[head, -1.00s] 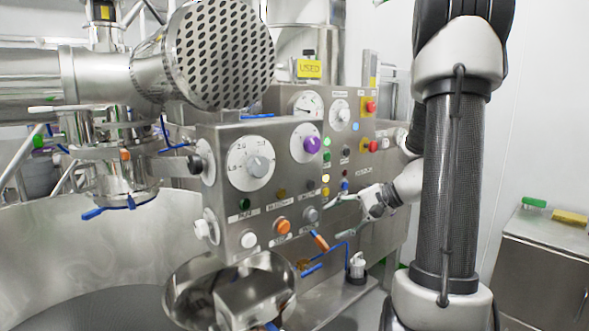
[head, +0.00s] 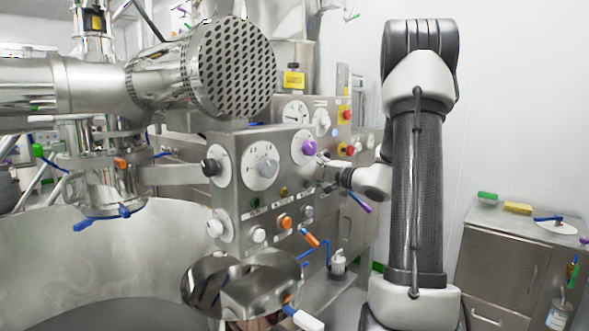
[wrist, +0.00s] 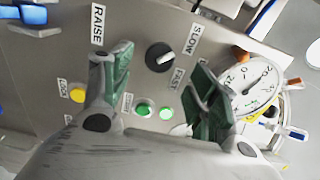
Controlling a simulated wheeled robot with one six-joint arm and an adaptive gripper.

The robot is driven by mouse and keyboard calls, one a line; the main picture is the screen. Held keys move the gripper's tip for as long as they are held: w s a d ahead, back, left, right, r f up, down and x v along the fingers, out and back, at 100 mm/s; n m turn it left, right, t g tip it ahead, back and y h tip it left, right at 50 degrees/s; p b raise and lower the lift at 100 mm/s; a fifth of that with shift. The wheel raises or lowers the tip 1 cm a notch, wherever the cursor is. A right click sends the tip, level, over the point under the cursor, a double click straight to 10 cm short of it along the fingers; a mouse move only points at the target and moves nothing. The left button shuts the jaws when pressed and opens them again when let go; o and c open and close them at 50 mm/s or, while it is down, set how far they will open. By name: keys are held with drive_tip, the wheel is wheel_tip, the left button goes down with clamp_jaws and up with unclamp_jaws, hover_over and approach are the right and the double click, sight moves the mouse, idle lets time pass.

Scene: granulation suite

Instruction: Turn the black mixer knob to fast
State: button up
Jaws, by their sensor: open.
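The black mixer knob (wrist: 159,57) is on the grey panel in the wrist view, between the labels SLOW (wrist: 192,38) and FAST (wrist: 177,78). Its white pointer leans to the right and slightly up, nearer SLOW than FAST. My gripper (wrist: 160,66) is open, with one green-padded finger at each side of the knob in the picture. It seems to hold nothing; I cannot tell how far the fingertips are from the panel. In the head view my gripper (head: 324,171) is at the panel's right part, below the purple knob, and the black mixer knob cannot be made out there.
The wrist view shows a yellow button (wrist: 77,94), two green buttons and a white dial (wrist: 250,85) close by. In the head view a purple knob (head: 309,147) and a red button (head: 345,150) are near my gripper. A steel bowl (head: 205,293) stands below the panel.

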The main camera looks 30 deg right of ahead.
drive_tip(key=x, duration=0.6)
drive_tip(key=c, duration=1)
